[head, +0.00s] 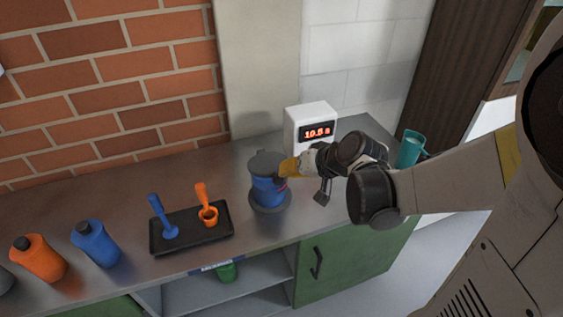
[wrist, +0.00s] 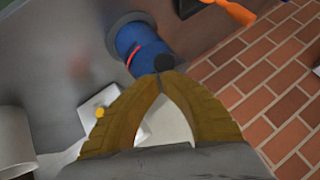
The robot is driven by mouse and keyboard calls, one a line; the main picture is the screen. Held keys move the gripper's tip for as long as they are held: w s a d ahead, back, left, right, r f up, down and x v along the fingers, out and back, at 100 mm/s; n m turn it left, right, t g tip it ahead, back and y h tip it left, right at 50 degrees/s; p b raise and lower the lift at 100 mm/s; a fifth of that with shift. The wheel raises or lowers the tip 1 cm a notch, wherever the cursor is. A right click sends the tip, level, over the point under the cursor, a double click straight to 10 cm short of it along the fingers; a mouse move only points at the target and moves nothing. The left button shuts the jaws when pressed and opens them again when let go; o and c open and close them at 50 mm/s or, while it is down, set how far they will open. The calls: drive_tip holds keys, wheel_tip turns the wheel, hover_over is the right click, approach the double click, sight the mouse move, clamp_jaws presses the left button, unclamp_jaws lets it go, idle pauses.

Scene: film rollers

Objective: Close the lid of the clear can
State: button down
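The can (head: 268,187) stands upright on a round grey base on the counter and looks blue, with a red mark on its side. A dark grey lid (head: 266,162) is at its top; whether it is fully seated I cannot tell. In the wrist view the can (wrist: 138,46) shows blue with a red band, and a small dark round part (wrist: 163,62) is at its near end. My gripper (head: 284,168) has yellow-brown fingers at the right side of the can's top. In the wrist view the fingertips (wrist: 160,80) meet, with nothing visible between them, close to that dark part.
A white box with a red digital display (head: 317,132) stands behind the can. A teal mug (head: 409,150) is at the right. A black tray (head: 190,244) with a blue and an orange tool lies left, then blue (head: 98,243) and orange (head: 40,260) bottles. Brick wall behind.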

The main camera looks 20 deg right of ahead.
drive_tip(key=shift+s+f+b, duration=0.2)
drive_tip(key=shift+f+b, duration=0.25)
drive_tip(key=shift+f, duration=0.3)
drive_tip(key=shift+s+f+b, duration=0.2)
drive_tip(key=shift+f+b, duration=0.2)
drive_tip(key=shift+f, duration=0.35)
